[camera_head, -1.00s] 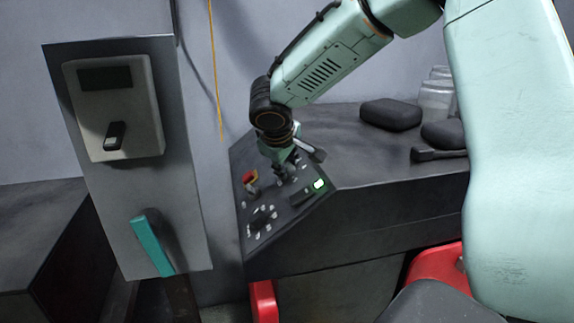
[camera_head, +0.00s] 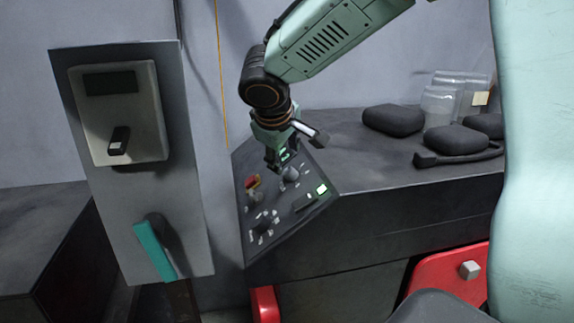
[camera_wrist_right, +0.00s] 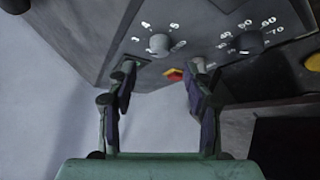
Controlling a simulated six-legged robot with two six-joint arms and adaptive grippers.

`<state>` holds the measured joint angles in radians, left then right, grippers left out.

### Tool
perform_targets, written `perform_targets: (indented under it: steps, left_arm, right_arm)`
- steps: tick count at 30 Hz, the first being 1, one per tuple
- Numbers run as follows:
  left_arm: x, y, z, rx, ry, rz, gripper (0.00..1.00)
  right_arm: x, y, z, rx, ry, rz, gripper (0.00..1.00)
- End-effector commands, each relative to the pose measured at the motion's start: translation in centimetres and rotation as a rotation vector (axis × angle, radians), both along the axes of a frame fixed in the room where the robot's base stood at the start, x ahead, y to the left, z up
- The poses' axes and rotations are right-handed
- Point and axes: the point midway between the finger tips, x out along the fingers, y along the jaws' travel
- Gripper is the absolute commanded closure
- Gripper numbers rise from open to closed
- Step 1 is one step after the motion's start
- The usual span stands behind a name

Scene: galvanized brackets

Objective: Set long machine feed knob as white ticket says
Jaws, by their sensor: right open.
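The sloped dark control panel (camera_head: 284,222) stands at the left end of the bench. Another knob (camera_wrist_right: 250,42) has a scale that includes 50, 60 and 70. My right gripper (camera_wrist_right: 159,72) is open, its fingers apart and nothing between them, short of the knobs. I cannot tell which knob is the feed knob. No readable white ticket shows. My left gripper is out of view.
A grey board with a teal handle (camera_head: 154,249) stands left. Black cases (camera_head: 393,120) and clear jars (camera_head: 438,104) are on the bench; a red item (camera_head: 445,285) is below.

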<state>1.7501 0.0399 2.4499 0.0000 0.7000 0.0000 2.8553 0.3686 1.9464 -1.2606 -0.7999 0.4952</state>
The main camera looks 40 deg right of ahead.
Motion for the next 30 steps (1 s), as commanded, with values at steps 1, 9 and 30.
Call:
perform_targets:
  steps: [1, 9, 30]
  left_arm:
    - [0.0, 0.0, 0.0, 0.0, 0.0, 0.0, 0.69]
    - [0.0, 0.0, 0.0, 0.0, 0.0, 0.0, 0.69]
    - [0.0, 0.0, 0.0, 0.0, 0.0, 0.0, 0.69]
  right_arm:
    - [-0.3, 0.5, 1.0, -0.003, -0.004, 0.001, 0.49]
    - [-1.5, 2.1, 3.6, -0.002, 0.0, -0.001, 0.49]
    - [-1.7, 2.4, 3.7, 0.004, 0.004, 0.0, 0.49]
